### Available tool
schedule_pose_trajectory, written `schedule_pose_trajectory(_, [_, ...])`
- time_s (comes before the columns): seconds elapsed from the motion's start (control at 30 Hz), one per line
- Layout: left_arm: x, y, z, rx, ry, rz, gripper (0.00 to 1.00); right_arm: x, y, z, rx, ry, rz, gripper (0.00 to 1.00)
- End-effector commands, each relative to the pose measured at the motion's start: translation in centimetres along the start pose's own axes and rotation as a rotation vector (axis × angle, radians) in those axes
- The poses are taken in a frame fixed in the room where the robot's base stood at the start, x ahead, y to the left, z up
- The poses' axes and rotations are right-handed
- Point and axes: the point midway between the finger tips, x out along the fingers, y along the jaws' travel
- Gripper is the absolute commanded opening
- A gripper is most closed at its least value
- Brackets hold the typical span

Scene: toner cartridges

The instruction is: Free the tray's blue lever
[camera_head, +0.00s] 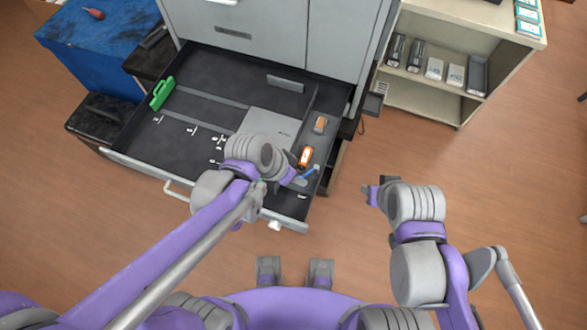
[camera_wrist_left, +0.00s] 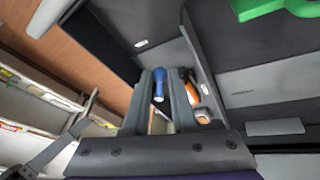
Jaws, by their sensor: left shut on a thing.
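The tray (camera_head: 185,125) is a dark, wide drawer pulled out of a grey cabinet. The blue lever (camera_head: 306,173) is at its front right, beside the tip of my left gripper (camera_head: 290,178). In the left wrist view, the blue lever (camera_wrist_left: 159,85) sits between the two grey fingers of my left gripper (camera_wrist_left: 161,75), which is shut on it. The lever's lower end is hidden. My right gripper (camera_head: 371,193) hangs over the floor to the right of the tray, apart from it; its jaw gap is not clear.
An orange-and-white part (camera_head: 305,157) lies right behind the lever, with another orange-brown part (camera_head: 320,124) further back. A green handle (camera_head: 162,92) is at the tray's left. An open shelf (camera_head: 425,98) with several cartridges stands right. Floor between the tray and shelf is clear.

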Motion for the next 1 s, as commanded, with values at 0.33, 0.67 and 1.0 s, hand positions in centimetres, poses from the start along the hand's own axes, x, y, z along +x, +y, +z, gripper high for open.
schedule_pose_trajectory(0.33, [0.2,1.4,0.1,-0.184,0.034,-0.076,0.0,-0.1,0.0,-0.1,0.0,0.001,0.0,0.4])
schedule_pose_trajectory(0.67, [0.3,1.8,0.1,-0.25,0.045,-0.102,0.0,-0.1,0.0,-0.1,0.0,0.001,0.0,0.4])
schedule_pose_trajectory(1.0, [0.3,1.8,0.1,-0.253,0.046,-0.104,0.0,-0.1,0.0,-0.1,0.0,0.001,0.0,0.4])
